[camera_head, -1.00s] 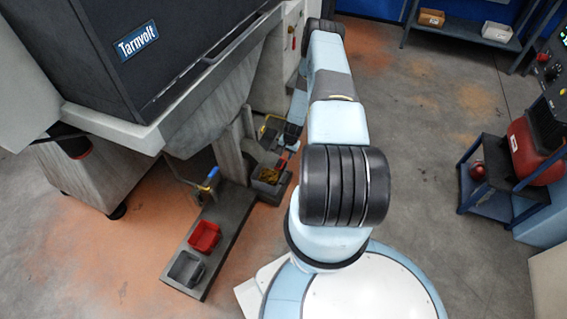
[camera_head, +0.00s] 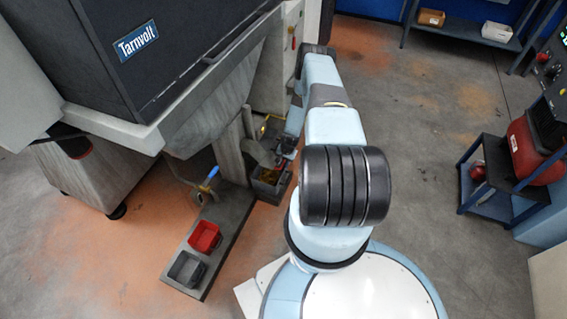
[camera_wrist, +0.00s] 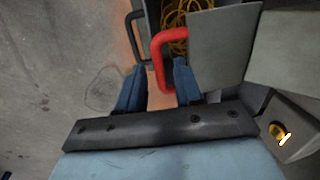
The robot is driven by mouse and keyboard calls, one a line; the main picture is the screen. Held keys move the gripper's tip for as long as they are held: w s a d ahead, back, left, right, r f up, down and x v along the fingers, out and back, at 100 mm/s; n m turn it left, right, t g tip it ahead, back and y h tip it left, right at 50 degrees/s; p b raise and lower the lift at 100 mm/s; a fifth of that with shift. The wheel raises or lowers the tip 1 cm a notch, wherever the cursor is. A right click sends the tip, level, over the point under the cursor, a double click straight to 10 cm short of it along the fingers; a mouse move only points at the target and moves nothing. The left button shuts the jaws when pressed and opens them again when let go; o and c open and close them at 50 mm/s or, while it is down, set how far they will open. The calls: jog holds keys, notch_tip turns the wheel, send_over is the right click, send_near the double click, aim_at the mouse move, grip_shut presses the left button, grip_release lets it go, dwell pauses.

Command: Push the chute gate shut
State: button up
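The chute gate (camera_wrist: 222,45) is a flat grey plate at the upper middle of the wrist view. It carries a bent red handle (camera_wrist: 160,62). In the head view a light grey plate, apparently the gate (camera_head: 260,153), stands beside the chute leg above a dark bin. My gripper (camera_wrist: 158,68) is open, its two blue fingers apart. The red handle reaches down between them, close to the right finger; I cannot tell whether they touch. In the head view my gripper (camera_head: 287,147) is small and partly hidden by my arm.
The dark bin (camera_head: 268,193) below the chute holds yellow cable (camera_wrist: 177,22). A blue-tipped lever (camera_head: 211,174) sticks out nearby. A cart (camera_head: 500,190) stands right; floor between is clear.

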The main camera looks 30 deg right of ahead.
grip_shut()
dwell(0.3)
